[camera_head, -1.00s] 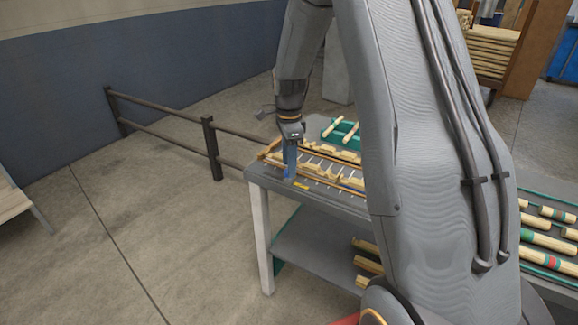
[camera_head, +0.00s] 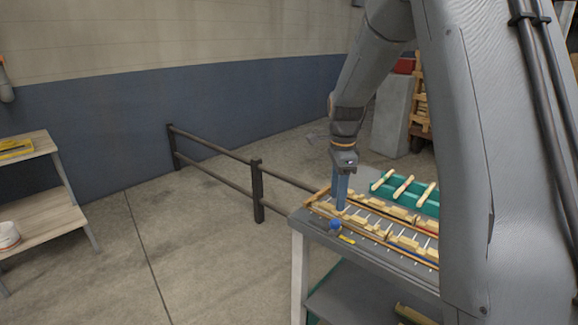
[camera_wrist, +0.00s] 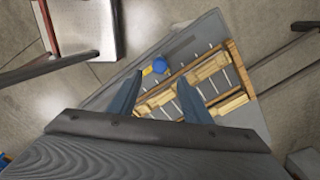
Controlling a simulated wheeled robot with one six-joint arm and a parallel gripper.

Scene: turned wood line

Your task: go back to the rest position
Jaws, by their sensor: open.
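My gripper (camera_head: 341,192) points down above the near left corner of the grey table (camera_head: 385,262). In the wrist view its two blue fingers (camera_wrist: 158,94) are apart, with nothing seen between them but the table and wooden pieces below. A wooden rack (camera_head: 400,222) with light wooden pieces and thin metal pins lies just below and beside the fingers. It also shows in the wrist view (camera_wrist: 232,54). Whether the fingertips touch anything is hard to tell.
A blue round knob (camera_head: 335,224) and a yellow label (camera_head: 347,239) are by the table's front edge. A green tray (camera_head: 427,208) with wooden sticks stands behind the rack. A dark rail (camera_head: 257,190) runs left of the table. Open floor lies at left, before a wooden shelf stand (camera_head: 40,222).

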